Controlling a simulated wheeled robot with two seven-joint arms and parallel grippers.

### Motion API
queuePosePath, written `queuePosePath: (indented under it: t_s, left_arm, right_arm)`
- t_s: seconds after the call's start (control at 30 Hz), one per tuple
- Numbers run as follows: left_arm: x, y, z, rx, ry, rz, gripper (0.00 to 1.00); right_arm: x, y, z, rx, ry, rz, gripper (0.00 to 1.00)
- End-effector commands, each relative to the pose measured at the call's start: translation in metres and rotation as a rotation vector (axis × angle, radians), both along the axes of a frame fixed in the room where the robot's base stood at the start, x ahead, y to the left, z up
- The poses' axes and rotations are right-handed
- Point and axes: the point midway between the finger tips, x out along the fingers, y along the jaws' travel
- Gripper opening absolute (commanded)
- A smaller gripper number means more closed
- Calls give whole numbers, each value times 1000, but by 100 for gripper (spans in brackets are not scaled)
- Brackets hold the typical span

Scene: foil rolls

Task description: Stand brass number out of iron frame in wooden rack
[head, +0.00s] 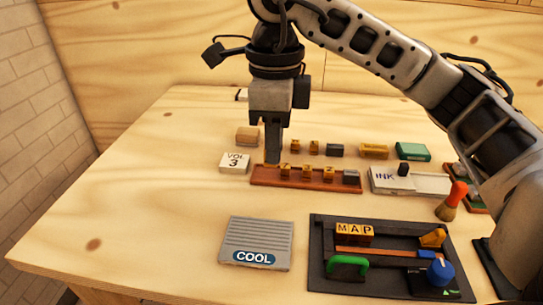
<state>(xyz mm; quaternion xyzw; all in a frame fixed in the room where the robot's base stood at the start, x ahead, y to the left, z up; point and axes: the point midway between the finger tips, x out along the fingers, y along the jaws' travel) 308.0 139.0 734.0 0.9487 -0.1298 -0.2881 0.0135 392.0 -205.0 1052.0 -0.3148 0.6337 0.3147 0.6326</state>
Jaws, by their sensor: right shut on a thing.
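My right gripper (272,160) points down at the left end of the reddish wooden rack (318,185). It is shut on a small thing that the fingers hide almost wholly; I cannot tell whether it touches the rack. Several small brass pieces stand in the rack, one of them just right of the gripper (285,170), with a grey block (350,177) at the right end. The dark iron frame (318,258) lies at the front right. It holds brass letter blocks reading MAP (354,232). My left gripper is out of view.
A VOL 3 block (234,162) sits left of the rack, an INK pad (385,180) right of it. Small brass pieces (314,146) and a green box (412,151) stand behind. A COOL plate (257,236) lies in front. The table's left side is clear.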

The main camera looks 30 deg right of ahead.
Motion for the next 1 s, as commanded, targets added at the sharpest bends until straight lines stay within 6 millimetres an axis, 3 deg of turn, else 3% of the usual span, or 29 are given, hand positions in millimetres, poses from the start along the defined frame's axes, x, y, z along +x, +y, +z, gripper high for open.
queuePosePath:
  t_s: [0.2,0.4,0.77,1.0]
  left_arm:
    - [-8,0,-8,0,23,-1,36]
    - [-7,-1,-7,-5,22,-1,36]
    - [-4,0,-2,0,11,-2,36]
    - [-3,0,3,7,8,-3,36]
  right_arm:
    - [52,-19,-26,4,6,-3,0]
    - [86,-33,-59,1,5,-1,0]
    - [107,-41,-87,0,2,1,0]
    - [110,-42,-118,0,2,2,0]
